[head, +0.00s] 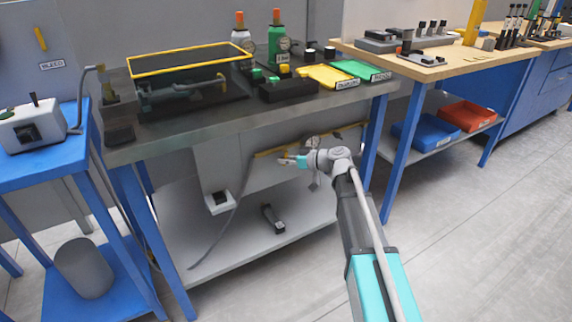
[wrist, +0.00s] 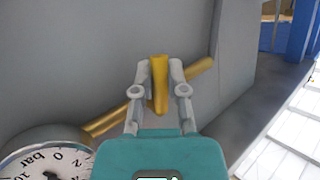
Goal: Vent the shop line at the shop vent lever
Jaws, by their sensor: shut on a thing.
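The yellow lever (wrist: 159,84) stands between the fingers of my gripper (wrist: 159,82) in the wrist view. My gripper is shut on it. The lever lies across a yellow pipe (wrist: 203,72) that runs along a grey panel. I see no label on this lever. In the head view my gripper (head: 287,160) is at the panel under the dark workbench, and the lever is too small to tell there. A round gauge marked bar (wrist: 45,166) sits at the lower left of the wrist view, partly cut off. It also shows in the head view (head: 314,142).
The dark bench top (head: 190,133) is above my gripper. The lower shelf (head: 240,240) holds a small dark object (head: 272,217). A grey hose (head: 228,232) hangs at the left. Another yellow handle (head: 41,39) labelled BLEED is on the far-left wall. The floor at right is clear.

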